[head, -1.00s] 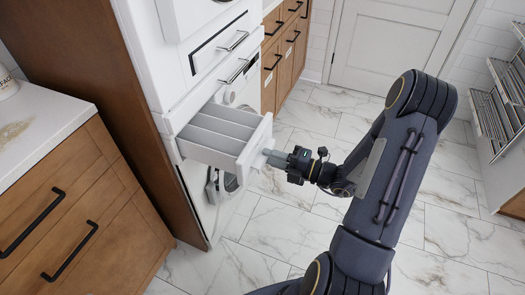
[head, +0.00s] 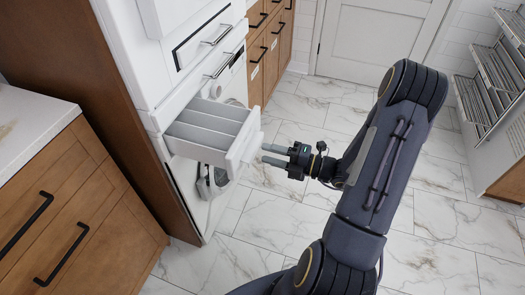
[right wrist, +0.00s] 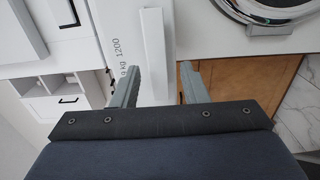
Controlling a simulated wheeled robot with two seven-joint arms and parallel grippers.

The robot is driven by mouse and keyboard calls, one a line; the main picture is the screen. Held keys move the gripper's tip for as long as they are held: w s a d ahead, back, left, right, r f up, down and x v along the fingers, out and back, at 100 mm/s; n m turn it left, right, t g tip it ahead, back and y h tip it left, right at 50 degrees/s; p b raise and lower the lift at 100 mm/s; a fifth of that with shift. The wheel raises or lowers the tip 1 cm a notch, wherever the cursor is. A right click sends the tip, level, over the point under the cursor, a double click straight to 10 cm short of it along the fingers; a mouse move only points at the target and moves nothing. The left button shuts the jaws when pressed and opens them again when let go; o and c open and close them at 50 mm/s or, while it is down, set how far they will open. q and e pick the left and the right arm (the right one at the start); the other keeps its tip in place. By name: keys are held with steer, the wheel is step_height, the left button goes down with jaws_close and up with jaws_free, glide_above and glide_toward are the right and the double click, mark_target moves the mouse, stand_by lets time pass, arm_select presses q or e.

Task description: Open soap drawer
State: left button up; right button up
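The soap drawer (head: 208,133) is a white tray with long compartments. It stands pulled out of the white machine in the head view, its front (head: 243,150) facing my right gripper. My right gripper (head: 268,154) is open and its two grey fingers show apart, just in front of the drawer front. In the right wrist view the fingers (right wrist: 160,85) are spread, with a white bar-like handle (right wrist: 154,50) on a printed white panel ahead of them and between them. Nothing is gripped. My left gripper is not in view.
A round washer door (head: 212,180) is below the drawer. More white fronts with metal handles (head: 216,70) are above it. A wooden counter unit (head: 70,200) stands at left and a rack (head: 490,90) at right. The marble floor (head: 440,225) is clear.

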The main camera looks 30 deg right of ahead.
steer(key=shift+v, duration=2.4)
steer(key=s+a+r+n+g+y, duration=0.1)
steer(key=s+a+r+n+g, duration=0.3)
steer(key=a+n, duration=0.45)
steer(key=s+a+r+n+g+y, duration=0.15)
steer(key=a+r+n+g, duration=0.4)
steer(key=n, duration=0.65)
steer(key=s+a+n+g+h, duration=0.15)
steer(key=s+n+h, duration=0.55)
steer(key=n, duration=0.9)
step_height(320, 180, up, 20)
steer(key=s+d+n+t+h+p, duration=0.1)
steer(key=n+p, duration=0.7)
steer(key=p, duration=0.9)
steer(key=shift+d+f+t+h+p, duration=0.2)
steer(key=shift+d+t+h+p, duration=0.3)
steer(key=shift+t+h, duration=0.3)
